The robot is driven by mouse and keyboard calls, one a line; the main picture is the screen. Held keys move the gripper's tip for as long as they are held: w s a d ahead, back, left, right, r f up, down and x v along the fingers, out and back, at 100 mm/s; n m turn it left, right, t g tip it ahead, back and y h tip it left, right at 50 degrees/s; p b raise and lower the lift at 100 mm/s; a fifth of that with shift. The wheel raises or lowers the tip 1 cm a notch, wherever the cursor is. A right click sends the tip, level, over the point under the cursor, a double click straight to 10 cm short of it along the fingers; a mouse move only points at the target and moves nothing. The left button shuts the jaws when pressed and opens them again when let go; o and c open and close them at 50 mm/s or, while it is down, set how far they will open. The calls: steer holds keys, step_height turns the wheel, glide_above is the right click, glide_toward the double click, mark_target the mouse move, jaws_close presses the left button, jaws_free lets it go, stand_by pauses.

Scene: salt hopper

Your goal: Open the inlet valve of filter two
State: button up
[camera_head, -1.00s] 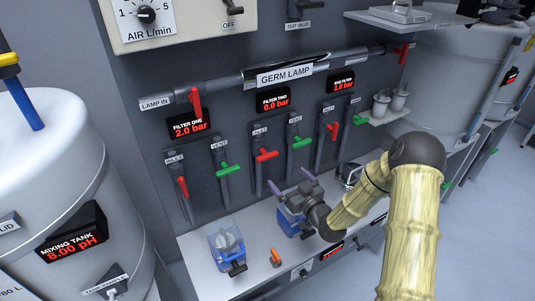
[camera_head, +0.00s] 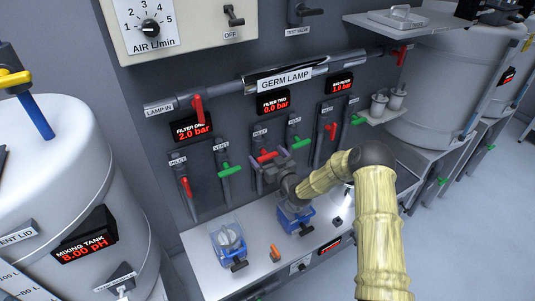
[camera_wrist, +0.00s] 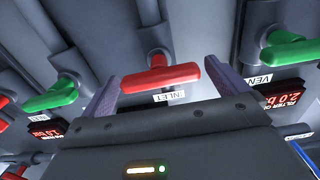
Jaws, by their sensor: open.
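The inlet valve of filter two has a red T-handle (camera_head: 267,156), set crosswise to its grey pipe. The filter two display (camera_head: 273,102) reads 0.0 bar. My gripper (camera_head: 272,163) is at this handle and partly covers it in the head view. In the wrist view the red handle (camera_wrist: 160,76) lies between my open fingers (camera_wrist: 160,71), one near each end. Whether they touch it I cannot tell. The INLET label (camera_wrist: 171,97) shows inverted below the handle.
Filter two's green vent handle (camera_head: 299,143) is close on the right. Filter one's green vent handle (camera_head: 230,170) and lengthwise red inlet handle (camera_head: 186,187) are on the left. A shelf (camera_head: 205,283) below holds blue-based containers.

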steer(key=shift+w+a, duration=0.15)
steer(key=shift+w, duration=0.05)
steer(key=c, duration=1)
